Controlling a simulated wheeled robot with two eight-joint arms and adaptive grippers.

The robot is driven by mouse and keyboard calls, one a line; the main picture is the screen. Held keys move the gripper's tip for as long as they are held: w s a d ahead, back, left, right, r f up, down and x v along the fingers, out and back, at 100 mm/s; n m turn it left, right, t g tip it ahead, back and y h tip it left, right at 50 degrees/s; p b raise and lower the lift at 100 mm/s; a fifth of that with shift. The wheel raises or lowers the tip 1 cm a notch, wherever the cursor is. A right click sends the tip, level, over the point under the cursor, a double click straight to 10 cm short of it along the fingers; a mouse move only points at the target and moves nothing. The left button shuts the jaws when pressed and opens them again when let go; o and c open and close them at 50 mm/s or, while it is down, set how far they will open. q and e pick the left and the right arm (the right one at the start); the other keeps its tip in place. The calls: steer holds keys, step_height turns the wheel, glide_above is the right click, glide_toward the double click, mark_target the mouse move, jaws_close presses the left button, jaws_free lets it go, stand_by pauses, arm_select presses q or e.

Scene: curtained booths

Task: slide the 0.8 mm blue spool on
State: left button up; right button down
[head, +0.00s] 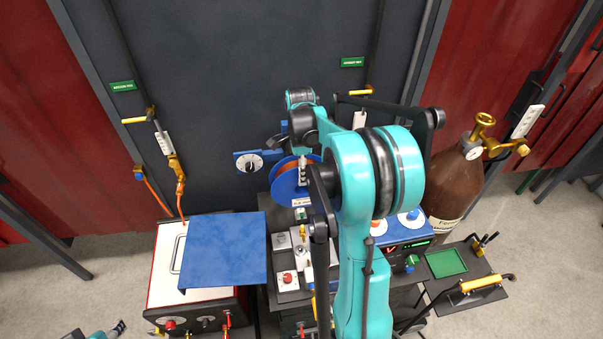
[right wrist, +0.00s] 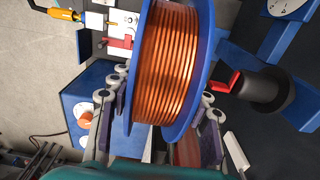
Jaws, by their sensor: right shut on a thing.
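The blue spool (head: 284,187) wound with copper-coloured wire is upright near the middle of the head view, partly hidden by my right arm. It fills the middle of the right wrist view (right wrist: 172,65). My right gripper (right wrist: 163,100) is shut on it, with a finger on each side. A black spindle (right wrist: 262,92) with a red lever (right wrist: 226,83) stands to the spool's right in the right wrist view, apart from it. The spool's print is too small to read. A teal and dark end of my left arm, with the left gripper (head: 117,328), shows at the lower left; its jaws are unclear.
A blue panel (head: 220,249) lies over a white-topped welding unit at left. A blue box with a display (head: 408,228) stands right of my arm. A brown gas cylinder (head: 455,185) and a cart shelf with a green tray (head: 446,262) are at right. A dark curtain closes the back.

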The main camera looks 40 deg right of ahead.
steer(key=shift+w+d, duration=0.4)
steer(key=shift+w, duration=0.25)
steer(key=shift+w+d, duration=0.35)
steer(key=shift+w, duration=0.35)
steer(key=shift+w+d, duration=0.4)
steer(key=shift+w, duration=0.25)
steer(key=shift+b, duration=0.5)
stand_by(0.3)
steer(key=shift+w+d+p, duration=0.15)
steer(key=shift+w+d, duration=0.6)
steer(key=shift+w, duration=0.6)
steer(key=shift+w+d+p, duration=0.1)
steer(key=shift+w+d, duration=0.6)
steer(key=shift+w, duration=0.65)
steer(key=shift+w+d+p, duration=0.15)
steer(key=shift+w+d, duration=0.6)
steer(key=shift+w, duration=0.6)
stand_by(0.7)
steer(key=c, duration=0.6)
jaws_free()
steer(key=shift+s+r, duration=0.1)
steer(key=shift+c, duration=0.2)
